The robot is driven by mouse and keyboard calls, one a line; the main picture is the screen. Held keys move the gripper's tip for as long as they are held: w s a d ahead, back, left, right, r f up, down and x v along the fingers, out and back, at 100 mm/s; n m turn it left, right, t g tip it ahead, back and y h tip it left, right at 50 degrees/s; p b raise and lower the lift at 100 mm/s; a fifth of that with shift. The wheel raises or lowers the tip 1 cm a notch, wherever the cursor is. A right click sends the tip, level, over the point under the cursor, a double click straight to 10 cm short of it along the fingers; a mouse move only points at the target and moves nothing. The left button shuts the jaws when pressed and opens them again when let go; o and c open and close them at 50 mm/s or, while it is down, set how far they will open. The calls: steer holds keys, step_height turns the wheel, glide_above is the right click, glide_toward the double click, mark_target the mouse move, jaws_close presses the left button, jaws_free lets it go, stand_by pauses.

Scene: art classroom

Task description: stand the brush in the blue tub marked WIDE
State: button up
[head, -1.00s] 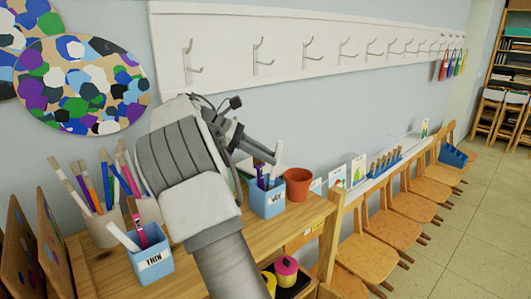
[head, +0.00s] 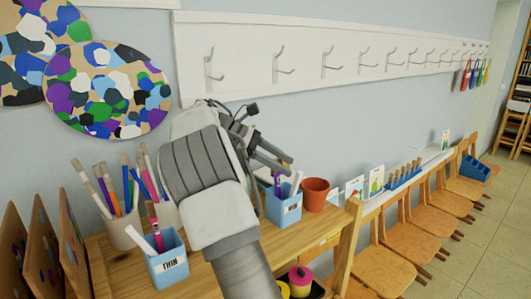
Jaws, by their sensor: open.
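The blue tub marked WIDE (head: 285,211) stands on the wooden shelf top, just left of a terracotta pot. A purple handle (head: 277,184) and a pale handle (head: 297,183) stick up from it, both leaning. I cannot tell which of these is the task's brush. My gripper (head: 280,158) is above the tub, its fingers apart, with nothing clearly between them. My arm hides part of the tub's left side, and its label is hard to read now.
Another blue tub (head: 168,264) stands at the left with a pink and a white handle. Beige pots of brushes (head: 122,232) stand behind it. The terracotta pot (head: 315,194) is close to the right of the WIDE tub. Wall hooks (head: 330,62) run above; chairs (head: 410,240) line the right.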

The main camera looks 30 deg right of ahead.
steer(key=p+v, duration=0.2)
steer(key=v, duration=0.9)
steer(key=shift+a, duration=0.15)
steer(key=shift+r, duration=0.1)
stand_by(0.6)
steer(key=s+f+m+t+y+b, duration=0.25)
steer(key=s+t+y, duration=0.3)
steer(key=s, duration=0.65)
steer(key=s+a+f+m+t+y+b, duration=0.2)
steer(key=s+a+f, duration=0.4)
steer(key=s, duration=0.3)
steer(key=s+a+f+m+t+y+b, duration=0.2)
steer(key=s+a+f+m+t, duration=0.2)
steer(key=s+a+f, duration=0.3)
steer(key=shift+s+a+f+m, duration=0.15)
steer(key=shift+s+a+m, duration=0.2)
steer(key=shift+s+a, duration=0.75)
steer(key=shift+s+d, duration=0.15)
steer(key=shift+s, duration=0.05)
